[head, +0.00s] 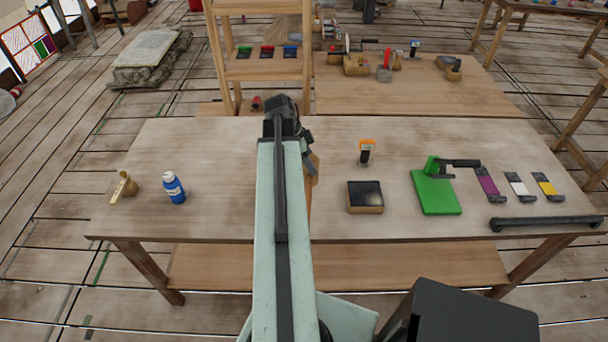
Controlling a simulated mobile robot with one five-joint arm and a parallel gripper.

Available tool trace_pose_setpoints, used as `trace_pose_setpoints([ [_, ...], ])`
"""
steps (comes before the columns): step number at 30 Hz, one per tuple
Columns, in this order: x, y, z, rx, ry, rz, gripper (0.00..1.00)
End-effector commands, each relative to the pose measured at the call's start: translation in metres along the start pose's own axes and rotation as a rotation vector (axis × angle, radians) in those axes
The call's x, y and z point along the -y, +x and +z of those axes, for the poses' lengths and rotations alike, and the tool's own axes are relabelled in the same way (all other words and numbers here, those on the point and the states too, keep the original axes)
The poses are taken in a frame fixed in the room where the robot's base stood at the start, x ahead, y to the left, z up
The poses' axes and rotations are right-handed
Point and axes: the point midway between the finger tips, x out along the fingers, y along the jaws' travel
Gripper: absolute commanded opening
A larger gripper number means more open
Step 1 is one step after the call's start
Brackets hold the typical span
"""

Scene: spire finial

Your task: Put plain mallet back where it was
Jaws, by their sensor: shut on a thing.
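My gripper (304,136) is at the far end of my arm, over the middle of the front table (220,140). It is shut on a brown wooden thing (314,170), which looks like the plain mallet. The wooden thing shows just right of my arm, below the gripper, and my arm hides much of it. I cannot tell whether it touches the table.
A tan tool (124,187) and a blue bottle (173,187) are at left. Right of my arm are a dark-topped block (365,197), an orange-topped stamp (366,151), a green stand (434,192), colour swatches and a black bar (545,222). A wooden shelf (262,75) stands behind.

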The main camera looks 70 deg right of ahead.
Motion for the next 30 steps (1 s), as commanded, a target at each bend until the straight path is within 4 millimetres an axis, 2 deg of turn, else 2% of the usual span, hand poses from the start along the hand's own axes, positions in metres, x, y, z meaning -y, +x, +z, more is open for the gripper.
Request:
trace_pose_setpoints([
  [4,-0.009,0.006,0.001,-0.001,-0.007,-0.002,0.0],
  [10,-0.047,0.029,0.009,-0.005,-0.068,-0.028,0.0],
  [13,-0.046,0.027,0.008,-0.006,-0.076,-0.031,0.0],
  [17,-0.023,0.029,0.007,-0.006,-0.075,-0.031,0.0],
  [24,0.05,0.038,0.003,-0.006,-0.074,-0.03,0.0],
  [27,0.077,0.041,0.002,-0.006,-0.074,-0.03,0.0],
  [30,0.095,0.043,0.001,-0.006,-0.074,-0.03,0.0],
])
